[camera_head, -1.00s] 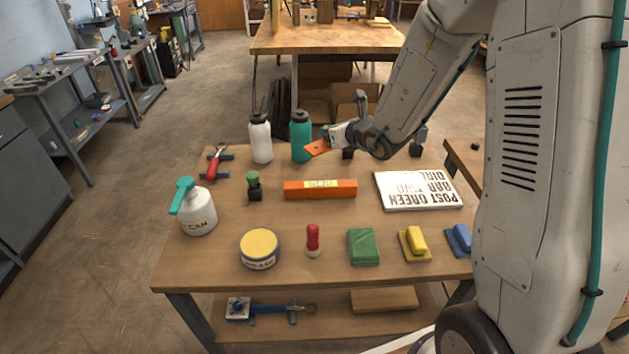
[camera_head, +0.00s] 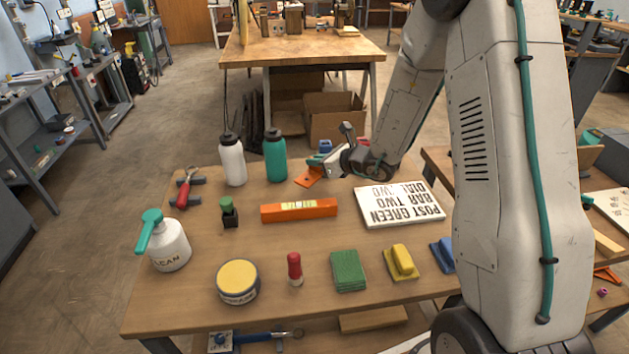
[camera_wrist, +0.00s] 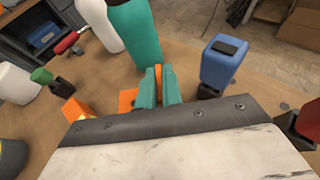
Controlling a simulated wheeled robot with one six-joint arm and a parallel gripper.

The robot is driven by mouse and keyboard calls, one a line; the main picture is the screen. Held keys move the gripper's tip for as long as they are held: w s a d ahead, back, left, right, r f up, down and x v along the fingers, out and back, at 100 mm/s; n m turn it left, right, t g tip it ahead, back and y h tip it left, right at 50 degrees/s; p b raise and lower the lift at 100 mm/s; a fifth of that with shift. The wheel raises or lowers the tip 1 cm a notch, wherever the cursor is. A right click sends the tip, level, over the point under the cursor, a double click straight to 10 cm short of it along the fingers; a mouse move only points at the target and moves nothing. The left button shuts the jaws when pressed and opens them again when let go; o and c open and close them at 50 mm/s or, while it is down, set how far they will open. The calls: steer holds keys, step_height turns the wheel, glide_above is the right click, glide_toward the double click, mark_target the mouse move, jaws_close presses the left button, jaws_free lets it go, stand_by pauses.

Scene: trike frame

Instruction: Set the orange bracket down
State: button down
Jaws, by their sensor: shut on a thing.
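The orange bracket (camera_head: 308,178) is in front of the teal bottle (camera_head: 276,158), low over the back of the wooden table (camera_head: 200,290). I cannot tell whether it touches the tabletop. My gripper (camera_head: 317,163) is shut on it, reaching in from the right. In the wrist view the teal fingers of my gripper (camera_wrist: 158,88) pinch a thin orange edge, and more of the bracket (camera_wrist: 127,100) shows to their left. The teal bottle (camera_wrist: 135,35) stands just beyond. The bracket's underside is hidden.
An orange level (camera_head: 299,210) and a white sign (camera_head: 400,205) lie in front of the bracket. A white bottle (camera_head: 232,162) stands left of the teal one. A blue container (camera_wrist: 221,62) stands right of my fingers. Bare wood shows between bracket and level.

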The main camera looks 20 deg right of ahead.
mark_target(316, 174)
steer(key=shift+f, duration=2.3)
steer(key=shift+f, duration=0.1)
steer(key=c, duration=1.6)
jaws_free()
steer(key=shift+o, duration=0.2)
